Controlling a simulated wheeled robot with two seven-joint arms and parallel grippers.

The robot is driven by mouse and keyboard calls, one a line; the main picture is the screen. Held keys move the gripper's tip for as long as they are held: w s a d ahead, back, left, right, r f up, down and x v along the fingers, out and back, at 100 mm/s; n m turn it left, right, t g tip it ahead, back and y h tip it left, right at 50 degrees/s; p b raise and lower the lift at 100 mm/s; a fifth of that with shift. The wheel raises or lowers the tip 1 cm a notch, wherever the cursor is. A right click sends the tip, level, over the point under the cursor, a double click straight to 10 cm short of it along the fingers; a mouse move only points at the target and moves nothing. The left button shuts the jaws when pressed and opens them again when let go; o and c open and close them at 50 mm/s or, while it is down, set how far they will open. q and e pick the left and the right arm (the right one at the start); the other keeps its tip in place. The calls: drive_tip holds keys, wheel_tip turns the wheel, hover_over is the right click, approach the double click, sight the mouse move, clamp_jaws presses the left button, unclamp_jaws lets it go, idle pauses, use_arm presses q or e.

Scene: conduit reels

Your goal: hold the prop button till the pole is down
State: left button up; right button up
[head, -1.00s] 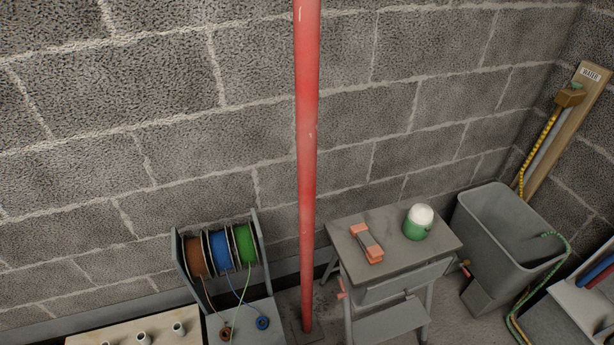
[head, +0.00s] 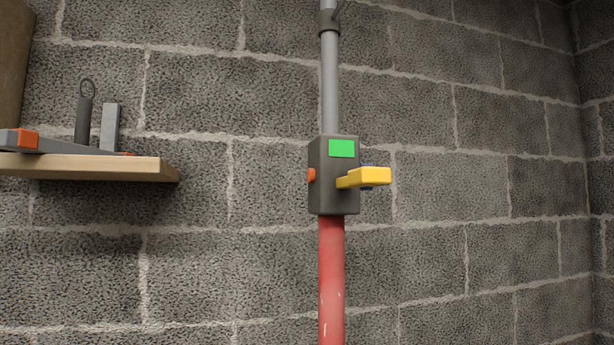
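The prop pole stands upright in front of the block wall in the head view. Its lower tube (head: 331,285) is red and its thinner upper tube (head: 331,90) is grey, with a dark collar (head: 328,20) near the top of the picture. Between the tubes sits a dark grey box (head: 333,195) with a lit green panel (head: 341,148). A small orange-red button (head: 311,175) is on the box's left side. A yellow lever or handle (head: 372,175) sticks out to the right. The pole's top and foot are out of view. Neither gripper is in view.
A wooden shelf (head: 90,168) is on the wall at left, holding grey and orange tools (head: 84,118). A brown panel (head: 14,62) shows at the upper left edge. The space right of the pole is clear up to the wall corner.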

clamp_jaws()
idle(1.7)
